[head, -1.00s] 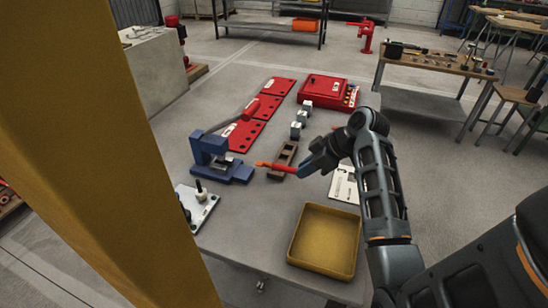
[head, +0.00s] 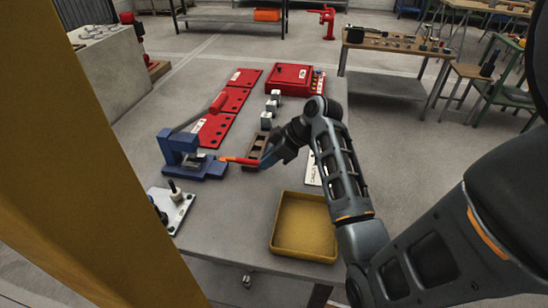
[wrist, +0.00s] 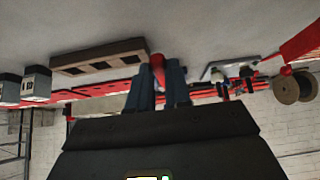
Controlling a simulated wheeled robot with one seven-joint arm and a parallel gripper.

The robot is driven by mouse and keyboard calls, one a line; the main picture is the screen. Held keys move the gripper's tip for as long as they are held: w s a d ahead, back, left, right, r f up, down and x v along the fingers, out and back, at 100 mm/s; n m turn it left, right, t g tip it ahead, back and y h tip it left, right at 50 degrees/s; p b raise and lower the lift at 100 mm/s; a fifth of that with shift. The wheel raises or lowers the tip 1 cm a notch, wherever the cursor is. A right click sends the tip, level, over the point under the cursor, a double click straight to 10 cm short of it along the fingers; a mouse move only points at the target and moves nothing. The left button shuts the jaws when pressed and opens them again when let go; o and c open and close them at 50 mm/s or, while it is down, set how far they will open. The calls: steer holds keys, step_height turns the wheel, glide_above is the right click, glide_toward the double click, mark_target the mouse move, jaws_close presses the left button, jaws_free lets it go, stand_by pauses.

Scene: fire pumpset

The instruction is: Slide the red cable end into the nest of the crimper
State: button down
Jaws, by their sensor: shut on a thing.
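The blue crimper (head: 172,150) stands on the table in the head view, its lever with a red grip (head: 218,103) slanting up to the right. My gripper (head: 268,158) is to the right of the crimper, shut on the red cable (head: 240,160). The cable points left, nearly level, with its orange-red tip at the crimper's right side. I cannot tell whether the tip is inside the nest. In the wrist view the blue fingers (wrist: 158,88) close around the red cable (wrist: 158,68), which is seen nearly end on.
A brown slotted block (head: 257,146) lies just behind my gripper, with several grey blocks (head: 269,108) beyond. Red plates (head: 225,110) and a red case (head: 291,78) lie farther back. A yellow tray (head: 303,226) sits in front. A plate with a black post (head: 175,198) lies left.

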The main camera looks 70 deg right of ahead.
mark_target(235, 158)
steer(key=shift+w+r+b+x, duration=0.15)
steer(key=shift+b+x, duration=0.1)
steer(key=shift+x, duration=0.45)
steer(key=shift+w+r+b+x, duration=0.1)
steer(key=shift+b+x, duration=0.2)
steer(key=shift+x, duration=0.4)
steer(key=shift+w+r+b+x, duration=0.15)
steer(key=shift+b+x, duration=0.1)
steer(key=shift+x, duration=0.45)
steer(key=shift+w+a+f, duration=0.15)
steer(key=shift+w+f, duration=0.1)
steer(key=shift+w, duration=0.45)
steer(key=shift+w, duration=0.15)
steer(key=shift+w, duration=0.35)
steer(key=shift+w+a, duration=0.15)
steer(key=shift+w, duration=0.5)
steer(key=shift+w, duration=0.35)
steer(key=shift+w+a, duration=0.1)
steer(key=shift+w, duration=0.7)
steer(key=shift+w+a, duration=0.15)
steer(key=shift+w, duration=0.6)
steer(key=c, duration=1)
jaws_free()
